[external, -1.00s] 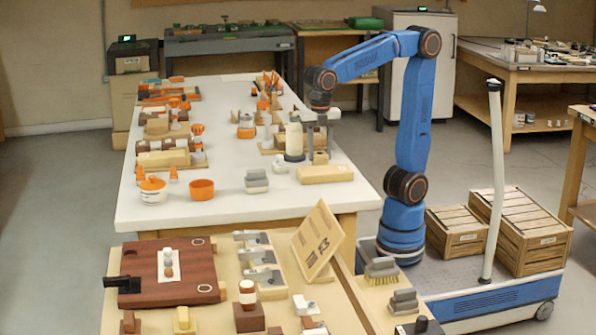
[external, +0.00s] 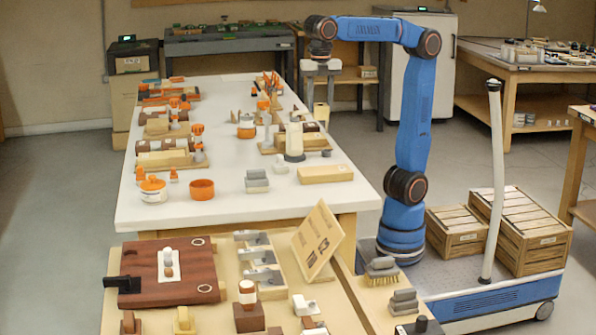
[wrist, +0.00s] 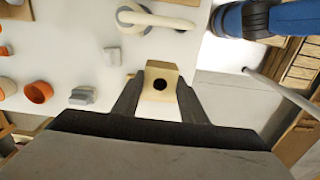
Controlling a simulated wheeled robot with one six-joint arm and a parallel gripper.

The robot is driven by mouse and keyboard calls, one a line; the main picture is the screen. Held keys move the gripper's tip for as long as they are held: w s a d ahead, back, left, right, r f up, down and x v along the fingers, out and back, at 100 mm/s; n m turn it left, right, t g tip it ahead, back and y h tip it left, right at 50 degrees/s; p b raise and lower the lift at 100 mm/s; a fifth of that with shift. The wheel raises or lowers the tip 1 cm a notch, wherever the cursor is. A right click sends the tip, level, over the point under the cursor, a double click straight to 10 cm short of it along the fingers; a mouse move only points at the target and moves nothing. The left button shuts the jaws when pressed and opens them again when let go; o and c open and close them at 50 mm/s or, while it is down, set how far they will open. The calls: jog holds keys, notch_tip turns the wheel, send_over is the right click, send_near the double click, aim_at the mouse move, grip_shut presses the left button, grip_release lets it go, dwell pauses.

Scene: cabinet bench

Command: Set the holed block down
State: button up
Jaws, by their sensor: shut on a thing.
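My gripper (external: 321,98) is raised above the far right part of the white table (external: 231,203). It is shut on the holed block (wrist: 159,95), a small pale cream block with a round dark hole. In the wrist view the block sits between the two dark fingers, its hole facing the camera. In the external view the holed block (external: 321,114) hangs below the fingers, clear of the table top. The finger contact faces are hidden.
A cream bottle-like piece with a dark base (external: 294,142) stands near the table's right edge. A long pale block (external: 325,174), grey blocks (external: 256,181) and an orange cup (external: 202,189) stand nearer. Bare white table lies along the middle.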

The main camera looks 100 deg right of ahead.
notch_tip(320, 180, up, 4)
jog(key=shift+r, duration=0.15)
jog(key=w+d, duration=1)
jog(key=w, duration=0.4)
jog(key=w+d, duration=1)
jog(key=w, duration=0.4)
notch_tip(320, 180, down, 21)
jog(key=shift+f, duration=0.1)
jog(key=shift+f, duration=0.1)
jog(key=o, duration=1)
